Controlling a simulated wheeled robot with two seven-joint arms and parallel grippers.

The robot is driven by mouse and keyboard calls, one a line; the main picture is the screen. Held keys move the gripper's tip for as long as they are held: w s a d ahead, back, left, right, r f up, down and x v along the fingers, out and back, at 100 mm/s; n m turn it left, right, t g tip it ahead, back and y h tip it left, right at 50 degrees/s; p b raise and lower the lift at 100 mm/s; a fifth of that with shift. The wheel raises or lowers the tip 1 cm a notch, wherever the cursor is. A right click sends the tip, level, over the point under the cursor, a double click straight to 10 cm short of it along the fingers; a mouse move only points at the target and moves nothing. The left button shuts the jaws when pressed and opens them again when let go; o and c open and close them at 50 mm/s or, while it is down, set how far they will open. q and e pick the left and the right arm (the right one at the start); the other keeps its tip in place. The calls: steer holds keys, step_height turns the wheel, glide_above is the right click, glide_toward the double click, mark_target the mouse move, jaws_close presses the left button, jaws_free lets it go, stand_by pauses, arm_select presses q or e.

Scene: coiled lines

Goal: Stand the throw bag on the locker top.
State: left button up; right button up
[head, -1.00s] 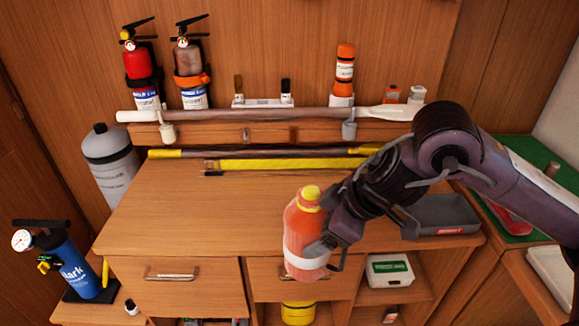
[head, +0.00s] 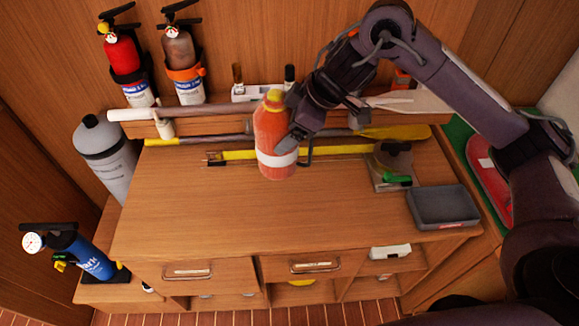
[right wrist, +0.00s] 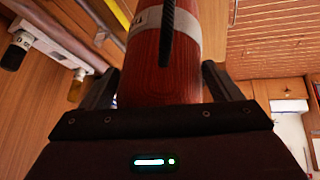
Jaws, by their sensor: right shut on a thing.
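The throw bag (head: 272,131) is orange-red with a white band and a yellow top. The bag is upright in the head view, in front of the poles at the back of the locker top (head: 240,213). Whether its base touches the wood or hangs above it, I cannot tell. In the right wrist view the bag (right wrist: 176,75) sits between the two dark fingers. My left gripper is not in view.
A grey tray (head: 443,206) and a clear-sided item with a green part (head: 392,166) stand at the right of the top. Poles (head: 230,154) lie along the back. Fire extinguishers (head: 124,65) hang behind at left. The middle and front left are clear.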

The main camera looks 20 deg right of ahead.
steer(key=b, duration=0.1)
glide_above(295, 169)
steer(key=f, duration=0.2)
steer(key=a+f, duration=0.1)
steer(key=f, duration=0.1)
steer(key=shift+s+f, duration=0.1)
steer(key=shift+f, duration=0.25)
steer(key=f, duration=0.6)
steer(key=w+f, duration=0.1)
steer(key=f, duration=0.2)
steer(key=shift+d, duration=0.15)
steer(key=shift+s+f, duration=0.15)
steer(key=shift+f, duration=0.4)
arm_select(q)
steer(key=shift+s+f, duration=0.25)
arm_select(e)
step_height(295, 169, down, 4)
steer(key=shift+f, duration=0.25)
